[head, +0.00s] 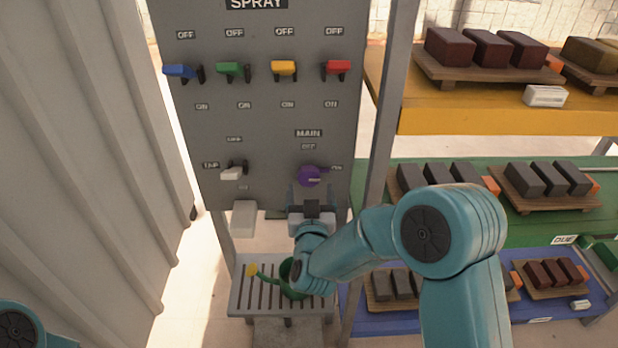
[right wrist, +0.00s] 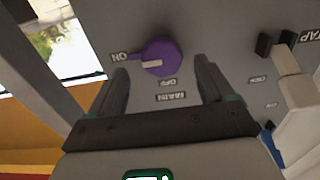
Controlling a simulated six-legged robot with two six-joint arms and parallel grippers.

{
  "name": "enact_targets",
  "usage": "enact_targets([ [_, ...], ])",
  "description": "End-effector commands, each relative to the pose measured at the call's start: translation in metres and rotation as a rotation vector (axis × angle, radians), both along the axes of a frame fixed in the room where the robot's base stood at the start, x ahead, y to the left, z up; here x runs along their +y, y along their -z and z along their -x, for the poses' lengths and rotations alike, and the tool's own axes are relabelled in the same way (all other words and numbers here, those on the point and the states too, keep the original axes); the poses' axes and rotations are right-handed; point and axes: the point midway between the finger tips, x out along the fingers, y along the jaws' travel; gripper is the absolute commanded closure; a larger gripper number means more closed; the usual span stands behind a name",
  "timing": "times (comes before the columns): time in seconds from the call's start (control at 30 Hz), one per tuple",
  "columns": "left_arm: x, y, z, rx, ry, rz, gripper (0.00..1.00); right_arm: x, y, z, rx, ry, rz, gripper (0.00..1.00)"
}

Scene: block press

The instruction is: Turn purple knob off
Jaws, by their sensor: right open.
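The purple knob (head: 309,176) is on the grey panel under the labels MAIN and OFF. It also shows in the right wrist view (right wrist: 166,56), where its narrow pointer is turned toward the ON label (right wrist: 119,57). The OFF label (right wrist: 167,83) is on the side nearer my gripper. My right gripper (head: 310,192) is open just below the knob in the head view. In the right wrist view its two fingers (right wrist: 163,72) stand apart on either side of the knob's line, with no visible contact. My left gripper is out of view.
Blue, green, yellow and red levers (head: 283,68) line the panel above. A white tap lever (head: 232,173) is left of the knob, over a grey spout (head: 243,218). A green watering can (head: 290,276) stands on the slatted stand (head: 240,300). Brick shelves (head: 450,120) are at right.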

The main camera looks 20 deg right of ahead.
Motion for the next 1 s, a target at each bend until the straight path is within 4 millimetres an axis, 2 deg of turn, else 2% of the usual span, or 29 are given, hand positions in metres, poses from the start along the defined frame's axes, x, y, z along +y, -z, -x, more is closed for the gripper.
enact_targets([
  [0.1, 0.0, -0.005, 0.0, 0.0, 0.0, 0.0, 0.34, -0.005, -0.001, -0.022, -0.001, 0.0, -0.001, 0.18],
  [0.23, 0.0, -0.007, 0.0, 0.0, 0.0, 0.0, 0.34, -0.008, 0.0, -0.036, 0.0, -0.002, 0.0, 0.18],
  [0.6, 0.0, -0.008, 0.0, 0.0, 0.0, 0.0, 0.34, -0.01, 0.0, -0.043, 0.0, -0.003, 0.0, 0.18],
  [0.67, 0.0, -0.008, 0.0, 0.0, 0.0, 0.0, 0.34, -0.01, 0.0, -0.043, 0.0, -0.003, 0.0, 0.35],
  [0.7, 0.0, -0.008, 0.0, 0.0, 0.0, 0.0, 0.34, -0.01, 0.0, -0.043, 0.0, -0.003, 0.0, 0.48],
  [0.77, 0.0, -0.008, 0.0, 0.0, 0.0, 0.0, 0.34, -0.01, 0.0, -0.042, 0.0, -0.002, 0.0, 0.67],
  [0.8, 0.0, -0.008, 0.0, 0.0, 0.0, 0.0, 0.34, -0.01, 0.0, -0.042, 0.0, -0.002, 0.0, 0.73],
  [1.0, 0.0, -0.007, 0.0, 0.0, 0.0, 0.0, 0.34, -0.01, 0.001, -0.042, 0.002, -0.002, 0.007, 0.73],
])
